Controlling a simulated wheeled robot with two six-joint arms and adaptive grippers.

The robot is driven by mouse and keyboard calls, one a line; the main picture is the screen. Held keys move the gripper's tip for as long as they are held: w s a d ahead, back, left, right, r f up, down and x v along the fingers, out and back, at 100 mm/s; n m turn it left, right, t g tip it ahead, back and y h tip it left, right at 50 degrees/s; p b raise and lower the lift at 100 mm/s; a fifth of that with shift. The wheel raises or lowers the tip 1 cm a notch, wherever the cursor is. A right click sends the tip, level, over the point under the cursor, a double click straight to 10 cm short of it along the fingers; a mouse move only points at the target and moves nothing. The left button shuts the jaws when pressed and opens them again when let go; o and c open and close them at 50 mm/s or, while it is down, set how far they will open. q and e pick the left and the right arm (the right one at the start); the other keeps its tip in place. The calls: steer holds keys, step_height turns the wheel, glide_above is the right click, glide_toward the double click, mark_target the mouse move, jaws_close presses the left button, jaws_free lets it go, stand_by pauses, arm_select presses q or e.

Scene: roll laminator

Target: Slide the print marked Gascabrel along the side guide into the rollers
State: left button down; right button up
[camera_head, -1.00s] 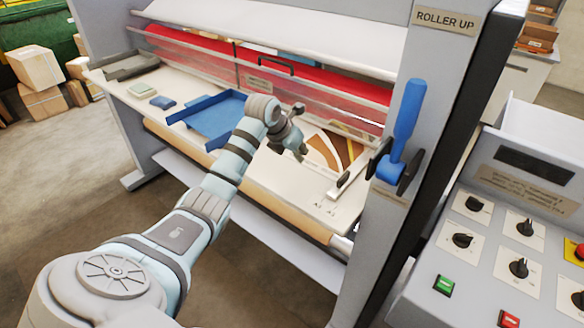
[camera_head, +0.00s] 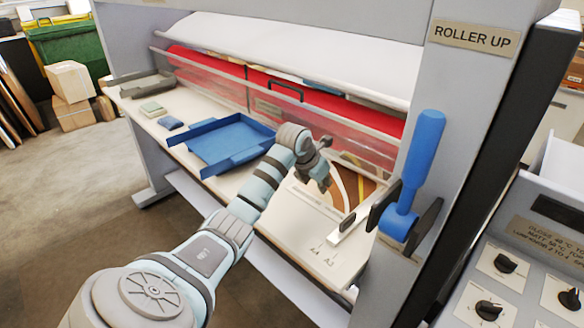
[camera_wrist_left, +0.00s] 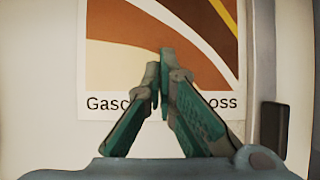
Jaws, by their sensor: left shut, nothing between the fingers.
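The print (camera_head: 349,186), with brown, orange and white curves, lies flat on the laminator's feed table. In the left wrist view the print (camera_wrist_left: 205,50) has a caption starting "Gasc" and ending "oss"; my fingers hide the middle. The side guide (camera_head: 347,229) is a pale strip right of the print. In the wrist view, the grey side guide (camera_wrist_left: 263,60) runs along the print's right edge, close to it. My left gripper (camera_head: 325,184) is shut and empty over the print's near part; it also shows in the wrist view (camera_wrist_left: 160,88). The red roller (camera_head: 330,115) lies behind a clear guard.
A blue lever (camera_head: 418,165) stands on the right post. The control panel (camera_head: 510,290) is at lower right. Bare table lies before the print.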

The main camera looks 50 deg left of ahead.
mark_target(337, 188)
arm_select(q)
steer(key=shift+w+f, duration=0.25)
steer(key=shift+f, duration=0.15)
steer(key=shift+w+d+f, duration=0.1)
steer(key=shift+w, duration=0.35)
steer(key=shift+s+f, duration=0.1)
steer(key=shift+s, duration=0.25)
steer(key=shift+w+f, duration=0.15)
steer(key=shift+f, duration=0.2)
arm_select(e)
steer(key=shift+w+f, duration=0.5)
steer(key=shift+w, duration=0.2)
arm_select(q)
steer(key=shift+f, duration=0.15)
arm_select(e)
steer(key=shift+r, duration=0.25)
steer(key=shift+f, duration=0.1)
arm_select(q)
steer(key=w+b, duration=0.1)
steer(key=w, duration=0.2)
steer(key=shift+w+d+b, duration=0.1)
steer(key=shift+w+b, duration=0.05)
steer(key=shift+b, duration=0.15)
steer(key=shift+w, duration=0.2)
arm_select(e)
steer(key=shift+f, duration=0.75)
